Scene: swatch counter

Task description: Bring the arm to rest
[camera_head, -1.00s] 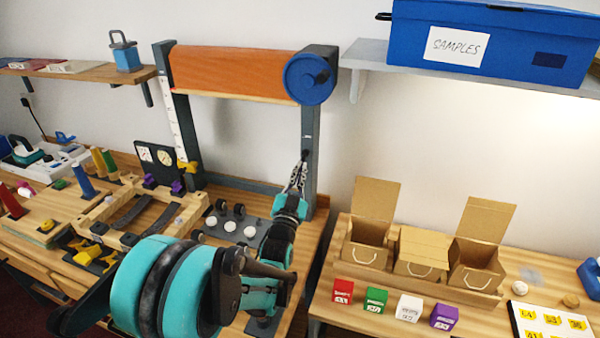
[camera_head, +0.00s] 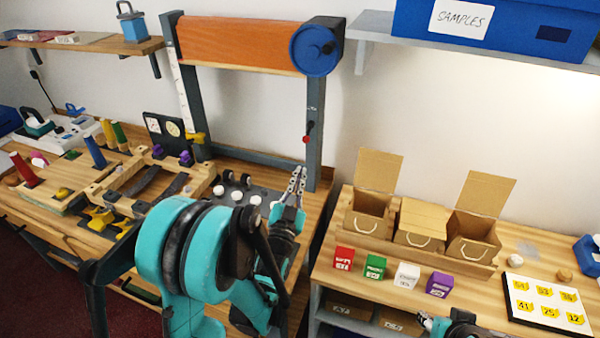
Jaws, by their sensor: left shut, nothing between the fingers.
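My left arm, teal and black, comes in from the lower left and covers part of the counter. Its gripper (camera_head: 297,180) is shut and empty, pointing up in front of the right post of the roller frame (camera_head: 314,110). It appears below a small red-tipped lever (camera_head: 308,138) on that post, and apart from it. A teal and black part of my right arm, apparently with its gripper (camera_head: 426,320), shows at the bottom edge, right of centre. It is cut off, so its jaw state is unclear.
An orange roll (camera_head: 240,45) with a blue end disc (camera_head: 315,51) spans the frame. Several cardboard boxes (camera_head: 418,225) and small coloured blocks (camera_head: 375,267) stand on the right counter. A number card (camera_head: 545,303) lies further right. A blue SAMPLES bin (camera_head: 500,25) sits on the shelf above.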

